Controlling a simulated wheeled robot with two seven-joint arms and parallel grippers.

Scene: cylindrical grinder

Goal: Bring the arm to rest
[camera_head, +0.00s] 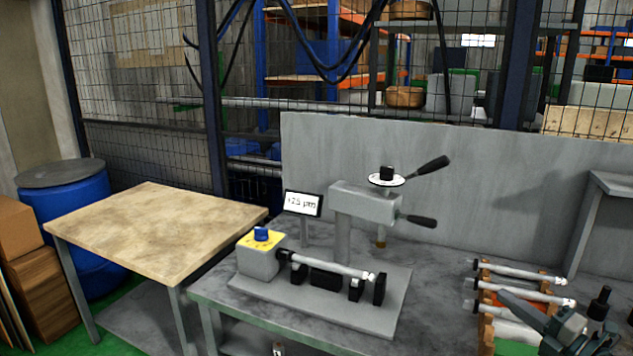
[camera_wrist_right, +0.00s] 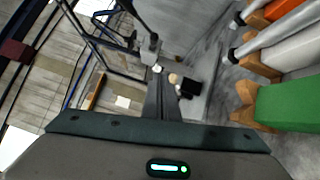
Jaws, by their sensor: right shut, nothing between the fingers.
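My right gripper (camera_head: 503,295) comes in at the lower right of the head view, in front of the rack of metal shafts. Its slim fingers are together with nothing between them; the closed fingers also show in the wrist view (camera_wrist_right: 160,85). The grinder (camera_head: 365,204) stands on the grey bench, with two black-handled levers. A metal shaft (camera_head: 335,266) lies across its black supports, apart from my gripper. A grey box with a yellow top and blue knob (camera_head: 261,236) sits at the shaft's left end. My left gripper is not seen.
The rack (camera_head: 484,298) holds several shafts close to my right gripper. A display (camera_head: 303,204) reads about +2.5 µm. A wooden-topped table (camera_head: 150,225) stands left, with a blue barrel (camera_head: 88,197) beyond. A grey panel (camera_head: 480,165) and wire fence close off the back.

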